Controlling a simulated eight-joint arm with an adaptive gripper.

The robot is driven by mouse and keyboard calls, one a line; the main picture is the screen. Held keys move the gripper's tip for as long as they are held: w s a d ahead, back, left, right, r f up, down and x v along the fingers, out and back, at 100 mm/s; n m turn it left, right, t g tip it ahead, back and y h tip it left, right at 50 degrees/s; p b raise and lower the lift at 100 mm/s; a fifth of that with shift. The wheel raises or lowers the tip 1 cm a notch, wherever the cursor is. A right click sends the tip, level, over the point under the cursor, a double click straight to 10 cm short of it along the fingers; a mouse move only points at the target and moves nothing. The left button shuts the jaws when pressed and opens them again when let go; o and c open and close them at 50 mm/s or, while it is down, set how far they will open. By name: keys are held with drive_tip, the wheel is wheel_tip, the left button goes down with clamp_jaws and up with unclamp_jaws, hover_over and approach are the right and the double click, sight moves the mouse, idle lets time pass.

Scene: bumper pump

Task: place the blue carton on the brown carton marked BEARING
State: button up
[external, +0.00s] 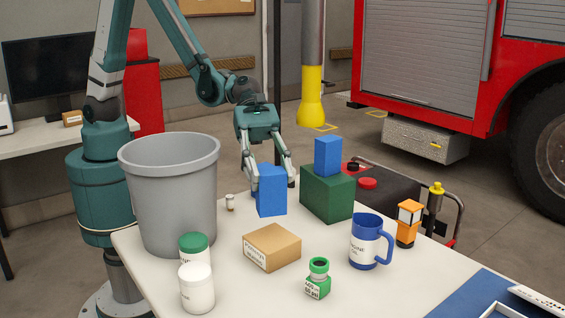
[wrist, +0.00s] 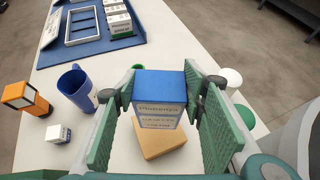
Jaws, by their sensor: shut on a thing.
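A blue carton (external: 271,191) is held upright between the fingers of my gripper (external: 271,186). In the wrist view the blue carton (wrist: 160,87) shows printed text on the side facing the camera, and both fingers flank it. The brown carton (external: 272,247) lies on the white table, in front of the held carton in the external view; its label is too small to read. In the wrist view the brown carton (wrist: 158,142) shows partly below the blue one. I cannot tell the exact gap between them. A second blue carton (external: 328,155) stands on a dark green box.
The green box (external: 327,194) stands right of my gripper. A grey bin (external: 170,195) is at left. A blue mat (external: 478,298) lies at front right.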

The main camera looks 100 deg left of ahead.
sight(271, 198)
drive_tip(key=shift+f+b, duration=0.35)
drive_tip(key=shift+f, duration=1.35)
drive_tip(key=shift+f+b, duration=0.5)
drive_tip(key=shift+f, duration=1.35)
drive_tip(key=shift+f, duration=0.15)
drive_tip(key=o, duration=1.2)
drive_tip(key=p+v, duration=0.2)
drive_tip(key=v, duration=1)
